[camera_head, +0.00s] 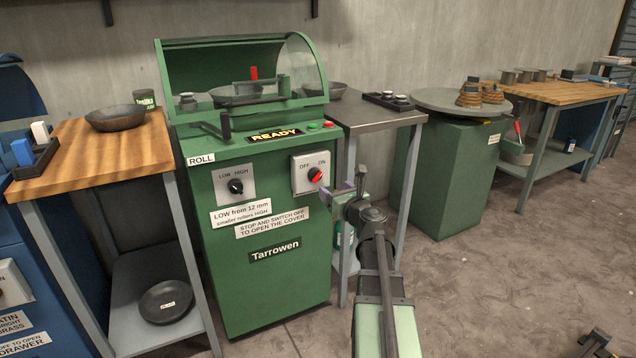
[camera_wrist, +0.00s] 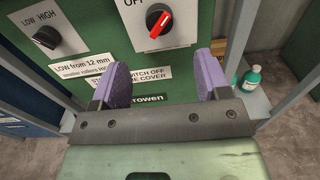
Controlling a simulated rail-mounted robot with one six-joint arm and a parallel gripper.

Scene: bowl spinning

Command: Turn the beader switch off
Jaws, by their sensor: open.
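The beader is a green cabinet (camera_head: 265,280) labelled Tarrowen. Its OFF/ON switch is a black knob with a red pointer (camera_head: 315,175) on a white plate at the upper right of its front. In the wrist view the knob (camera_wrist: 158,20) shows at the top, its red bar slanting from upper right to lower left. The bar lies toward the ON side rather than OFF. My gripper (camera_head: 345,186) is open and empty, just right of the switch plate in the head view. Its purple fingers (camera_wrist: 162,78) point toward the panel below the knob, apart from it.
A LOW/HIGH knob (camera_head: 236,186) sits left of the switch. A label (camera_head: 272,222) says stop and switch off to open the cover. The green hood (camera_head: 240,60) covers the rollers. A grey side table (camera_head: 375,115) stands close at right.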

